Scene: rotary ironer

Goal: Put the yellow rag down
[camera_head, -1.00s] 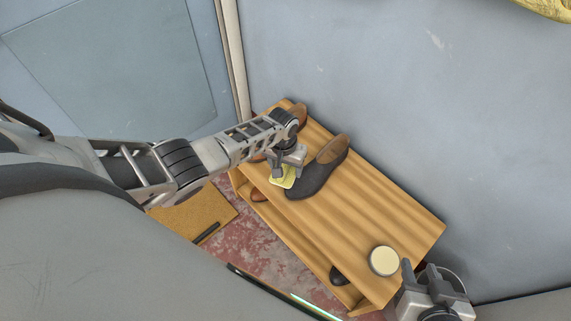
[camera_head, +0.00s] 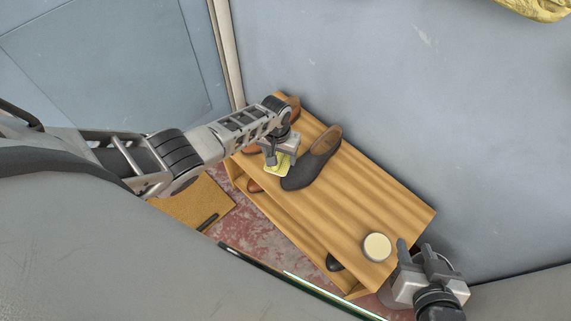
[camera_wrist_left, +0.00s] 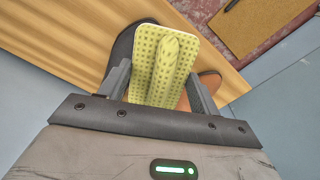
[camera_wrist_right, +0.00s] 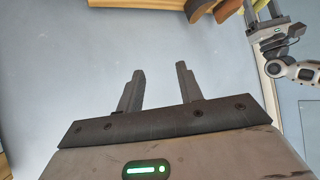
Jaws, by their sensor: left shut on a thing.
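The yellow rag (camera_head: 279,166) is a dotted pad with a raised ridge. My left gripper (camera_head: 272,157) is shut on it, over the far left part of the wooden bench. In the left wrist view the rag (camera_wrist_left: 165,62) sits between the fingers, partly hiding a dark shoe (camera_wrist_left: 122,50) and a brown shoe (camera_wrist_left: 218,80). I cannot tell whether the rag touches the bench. My right gripper (camera_head: 415,252) is open and empty near the bench's right end; its fingers stand apart in the right wrist view (camera_wrist_right: 158,88).
The wooden bench (camera_head: 370,195) carries a dark shoe (camera_head: 312,162) beside the rag, a brown shoe behind my left gripper, and a round pale-topped tin (camera_head: 377,246) at the right end. The bench top between shoe and tin is clear. More shoes stand on the lower shelf.

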